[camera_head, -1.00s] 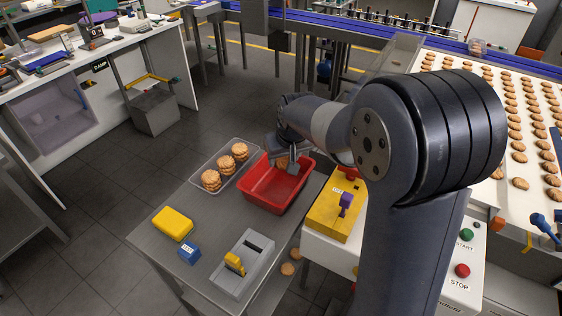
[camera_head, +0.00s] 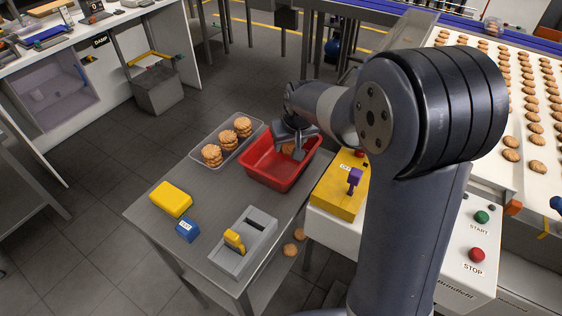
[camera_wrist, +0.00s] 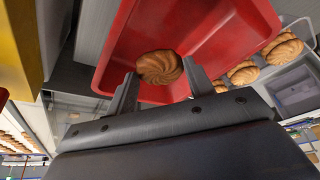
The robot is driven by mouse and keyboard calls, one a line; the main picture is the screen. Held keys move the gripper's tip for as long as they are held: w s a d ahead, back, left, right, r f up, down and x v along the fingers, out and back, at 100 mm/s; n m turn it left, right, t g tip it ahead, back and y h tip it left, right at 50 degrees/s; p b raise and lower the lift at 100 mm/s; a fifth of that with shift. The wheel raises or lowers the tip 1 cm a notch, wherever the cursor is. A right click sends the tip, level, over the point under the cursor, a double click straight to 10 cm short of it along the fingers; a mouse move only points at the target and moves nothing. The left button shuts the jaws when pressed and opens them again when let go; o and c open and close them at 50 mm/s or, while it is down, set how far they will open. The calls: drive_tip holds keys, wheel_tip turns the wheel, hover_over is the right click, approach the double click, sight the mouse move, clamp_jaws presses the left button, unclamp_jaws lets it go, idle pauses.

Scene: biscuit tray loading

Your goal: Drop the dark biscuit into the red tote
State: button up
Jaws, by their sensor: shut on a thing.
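The red tote (camera_head: 262,174) stands on the grey steel table, and its red inside also fills the upper part of the wrist view (camera_wrist: 228,48). My gripper (camera_wrist: 161,76) is shut on a brown swirled biscuit (camera_wrist: 159,66), which sits between the two fingers. In the head view my gripper (camera_head: 291,143) is over the back part of the tote, with the biscuit (camera_head: 288,149) partly hidden by the fingers. The biscuit's exact height above the tote floor is hard to tell.
A clear tray (camera_head: 222,166) with stacked biscuits stands left of the tote. A yellow block (camera_head: 171,198), a blue block (camera_head: 188,230) and a grey holder (camera_head: 243,242) are on the table's front part. A yellow box (camera_head: 338,190) with a purple lever is right.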

drive_tip(key=o, duration=0.8)
drive_tip(key=shift+c, duration=0.2)
drive_tip(key=v, duration=1.1)
drive_tip(key=shift+b, duration=0.4)
drive_tip(key=shift+f, duration=0.1)
drive_tip(key=p+x, duration=0.1)
drive_tip(key=x, duration=0.9)
drive_tip(key=shift+w+f, duration=0.1)
drive_tip(key=shift+f, duration=0.1)
wheel_tip(320, 180, up, 4)
drive_tip(key=p, duration=0.2)
drive_tip(key=shift+f+p, duration=0.2)
drive_tip(key=shift+p, duration=0.15)
drive_tip(key=shift+w+r+p, duration=0.1)
drive_tip(key=shift+r+p, duration=0.5)
drive_tip(key=shift+r, duration=0.3)
